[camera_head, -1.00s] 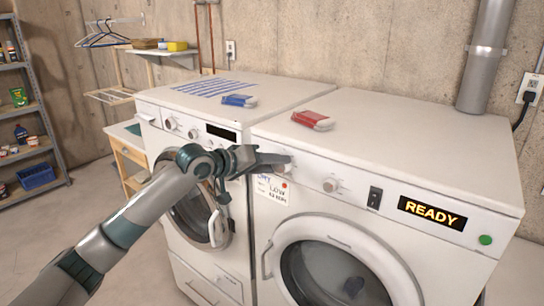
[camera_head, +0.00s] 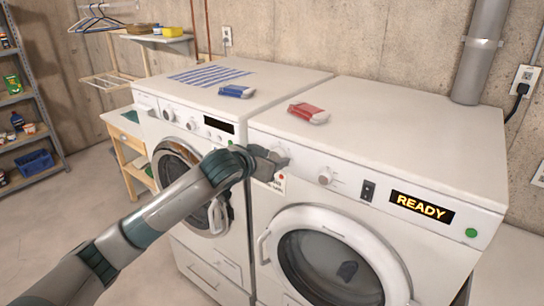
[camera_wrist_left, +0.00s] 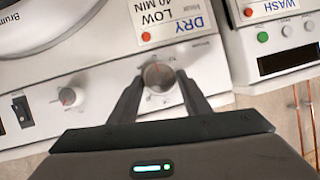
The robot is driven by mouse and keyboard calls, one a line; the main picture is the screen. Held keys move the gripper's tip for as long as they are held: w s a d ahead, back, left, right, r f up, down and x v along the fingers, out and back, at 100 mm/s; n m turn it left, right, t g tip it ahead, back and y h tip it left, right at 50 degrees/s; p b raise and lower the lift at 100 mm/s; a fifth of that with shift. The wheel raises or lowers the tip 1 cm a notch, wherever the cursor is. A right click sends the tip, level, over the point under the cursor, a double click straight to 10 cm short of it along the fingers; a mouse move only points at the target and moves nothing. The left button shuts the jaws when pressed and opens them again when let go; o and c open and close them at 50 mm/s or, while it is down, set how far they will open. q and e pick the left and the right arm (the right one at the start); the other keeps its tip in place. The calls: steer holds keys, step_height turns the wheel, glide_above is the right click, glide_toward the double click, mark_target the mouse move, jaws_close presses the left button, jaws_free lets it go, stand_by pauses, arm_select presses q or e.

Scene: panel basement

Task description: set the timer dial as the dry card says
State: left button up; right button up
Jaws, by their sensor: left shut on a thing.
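My left gripper (camera_head: 274,160) is at the left end of the dryer's front panel. In the left wrist view, its two fingers (camera_wrist_left: 160,95) are shut on a round timer dial (camera_wrist_left: 158,76), one on each side. The dry card (camera_wrist_left: 176,18) reads DRY, LOW and 40 MIN, upside down in the left wrist view. In the head view my arm mostly covers the card. The dryer (camera_head: 400,140) has a lit display (camera_head: 421,206) reading READY. My right gripper is not in view.
A second dial (camera_head: 325,177), a black switch (camera_head: 368,190) and a green button (camera_head: 471,233) sit further right on the panel.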

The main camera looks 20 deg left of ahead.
arm_select(q)
steer(key=shift+f+m, duration=0.2)
steer(key=shift+m, duration=0.1)
steer(key=o, duration=1)
steer(key=shift+o, duration=0.2)
steer(key=shift+r, duration=0.15)
steer(key=shift+b+v, duration=0.45)
steer(key=shift+v, duration=0.4)
steer(key=b+v, duration=0.5)
steer(key=v, duration=1)
steer(key=shift+s, duration=0.35)
steer(key=shift+d, duration=0.1)
